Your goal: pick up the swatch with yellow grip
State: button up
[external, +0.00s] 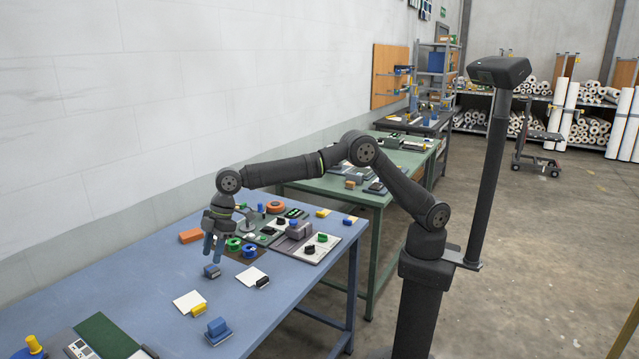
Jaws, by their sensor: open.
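The swatch with the yellow grip (187,300) lies on the blue table (290,300) left of the picture's middle. It is a pale, flat piece, and its yellow grip (199,310) sits at its lower right corner. My gripper (213,248) hangs over the table with its bluish fingers pointing down, above and beyond the swatch in the picture. It is open, and nothing shows between the fingers. A second pale swatch (250,275) with a dark grip (263,282) lies to the right of the yellow-gripped one.
A small grey-blue block (211,271) stands below my gripper. A blue block on a base (217,330) is near the front edge. An orange block (191,236) lies near the wall. A dark green mat (104,337) lies front left.

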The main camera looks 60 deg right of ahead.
aim_at(200, 306)
jog(key=x, duration=1.6)
jog(key=shift+w+f, duration=0.1)
jog(key=shift+f, duration=0.2)
jog(key=shift+c, duration=0.4)
grip_shut()
